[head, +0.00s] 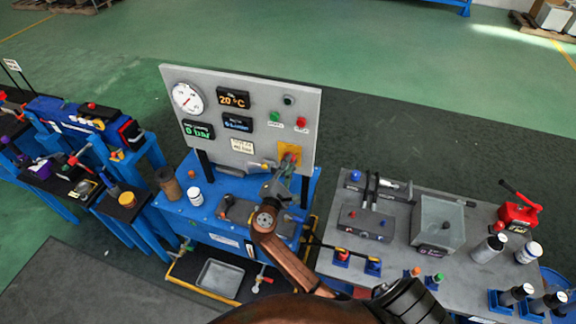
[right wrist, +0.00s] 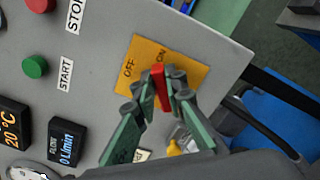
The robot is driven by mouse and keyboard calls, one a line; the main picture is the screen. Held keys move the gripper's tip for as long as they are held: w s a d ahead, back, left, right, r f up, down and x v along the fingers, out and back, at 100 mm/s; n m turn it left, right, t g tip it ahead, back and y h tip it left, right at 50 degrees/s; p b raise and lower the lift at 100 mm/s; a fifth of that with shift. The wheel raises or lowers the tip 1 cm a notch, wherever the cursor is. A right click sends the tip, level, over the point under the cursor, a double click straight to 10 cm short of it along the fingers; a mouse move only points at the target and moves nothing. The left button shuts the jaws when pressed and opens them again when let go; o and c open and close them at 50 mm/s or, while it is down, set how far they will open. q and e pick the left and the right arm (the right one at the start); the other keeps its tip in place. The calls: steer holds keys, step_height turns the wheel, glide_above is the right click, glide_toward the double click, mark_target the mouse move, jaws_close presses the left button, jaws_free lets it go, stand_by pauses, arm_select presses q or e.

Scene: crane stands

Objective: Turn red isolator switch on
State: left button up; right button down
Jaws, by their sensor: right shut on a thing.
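The red isolator switch (right wrist: 161,88) sits on a yellow plate (right wrist: 190,62) marked OFF and ON, on the grey upright panel. In the right wrist view, its red handle lies between the green fingertips of my right gripper (right wrist: 160,92), which is shut on it. The handle's upper end points toward the ON label; the fingers hide part of the switch. In the head view, the yellow plate (head: 282,147) is at the panel's lower right, with my right gripper (head: 289,164) against it. My left gripper is not in view.
A green START button (head: 275,116) and red STOP button (head: 301,122) are above the switch. A gauge (head: 187,98) and displays fill the panel's left. The blue bench (head: 180,213) below holds a brown cylinder and a white jar. A grey table (head: 400,255) is at the right.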

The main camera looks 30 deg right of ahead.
steer(key=shift+s+d+f+m+b, duration=0.1)
steer(key=shift+f+m+b, duration=0.1)
steer(key=shift+m+b, duration=1)
steer(key=shift+w+a+f+m+b, duration=0.1)
steer(key=shift+f+m+b, duration=0.15)
steer(key=shift+m+b, duration=0.9)
steer(key=shift+s+d+f+m+b, duration=0.1)
steer(key=shift+f+m+b, duration=0.1)
steer(key=shift+m+b, duration=1)
steer(key=shift+m+p, duration=0.35)
steer(key=shift+m, duration=0.1)
steer(key=shift+r, duration=0.1)
steer(key=c, duration=2)
jaws_free()
steer(key=shift+o, duration=0.2)
steer(key=shift+r, duration=0.1)
step_height(320, 180, up, 9)
steer(key=shift+r, duration=0.45)
